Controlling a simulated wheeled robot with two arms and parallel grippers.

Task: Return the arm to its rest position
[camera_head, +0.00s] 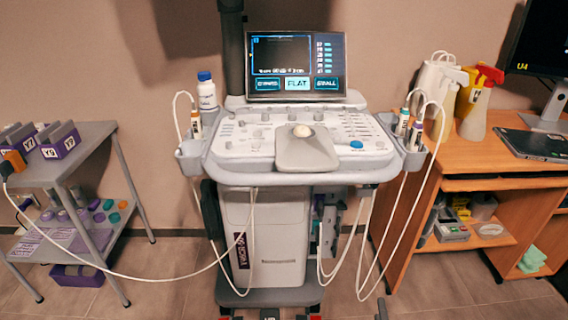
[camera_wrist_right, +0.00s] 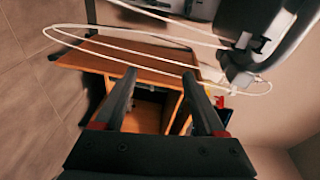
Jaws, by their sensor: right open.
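My right gripper (camera_wrist_right: 160,82) shows in the right wrist view, with two dark fingers spread apart and nothing held between them. Past the fingers are the wooden desk (camera_wrist_right: 85,65) and looping white cables. In the head view a small dark tip at the bottom edge, right of centre, may be part of this gripper. My left gripper is in neither view.
An ultrasound cart (camera_head: 262,240) stands in the middle, white cables (camera_head: 392,235) hanging from its sides. A grey shelf trolley (camera_head: 75,155) is at left, with a cable crossing toward it. The wooden desk (camera_head: 470,184) is at right. Floor shows in front.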

